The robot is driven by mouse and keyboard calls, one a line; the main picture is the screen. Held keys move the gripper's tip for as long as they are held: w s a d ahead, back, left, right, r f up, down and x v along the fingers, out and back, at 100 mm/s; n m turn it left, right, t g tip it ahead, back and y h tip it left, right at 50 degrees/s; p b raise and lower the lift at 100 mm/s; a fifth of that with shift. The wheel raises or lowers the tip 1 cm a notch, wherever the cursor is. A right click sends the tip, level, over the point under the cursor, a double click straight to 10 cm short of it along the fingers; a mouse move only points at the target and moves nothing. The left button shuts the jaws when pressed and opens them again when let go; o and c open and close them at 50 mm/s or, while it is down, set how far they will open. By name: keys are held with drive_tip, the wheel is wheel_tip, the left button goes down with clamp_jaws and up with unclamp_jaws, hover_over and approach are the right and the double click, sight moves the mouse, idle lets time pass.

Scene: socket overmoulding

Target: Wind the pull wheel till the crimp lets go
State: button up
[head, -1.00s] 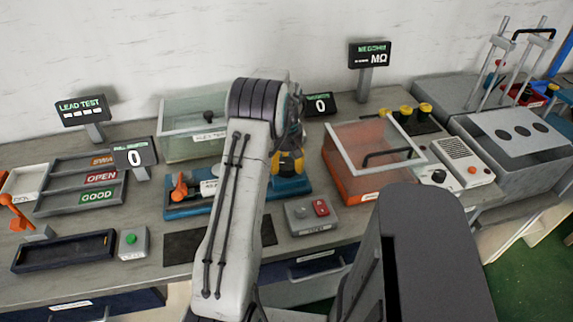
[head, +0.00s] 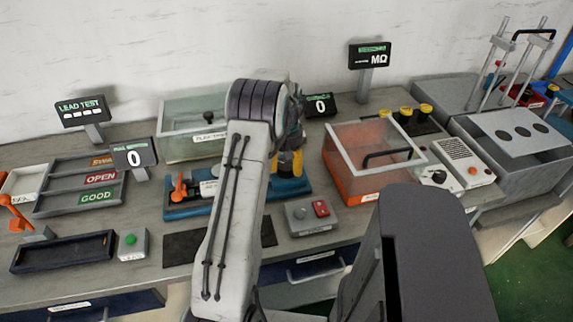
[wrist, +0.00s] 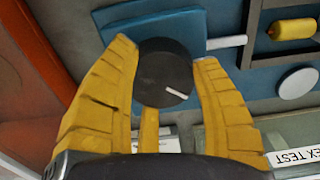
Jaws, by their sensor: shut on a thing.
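The pull wheel is a dark round knob (wrist: 165,75) with a short white mark near its rim, seen in the wrist view on the blue pull tester (wrist: 150,22). My gripper (wrist: 165,55) has its yellow fingers on either side of the wheel, shut on it. In the head view the blue tester (head: 180,210) stands on the bench, its middle hidden behind my arm. The yellow fingers of my gripper (head: 289,164) show just right of the arm, and the wheel is hidden there. I cannot make out the crimp.
A small display (head: 320,104) behind the tester reads 0. A red-and-grey button box (head: 312,215) stands in front of it. An orange-based clear-lidded box (head: 365,185) is close on the right, and a glass-sided box (head: 185,145) stands behind.

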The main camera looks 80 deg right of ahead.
sight(287, 164)
drive_tip(key=o, duration=1.3)
drive_tip(key=shift+c, duration=0.2)
wheel_tip(287, 164, up, 12)
idle(0.5)
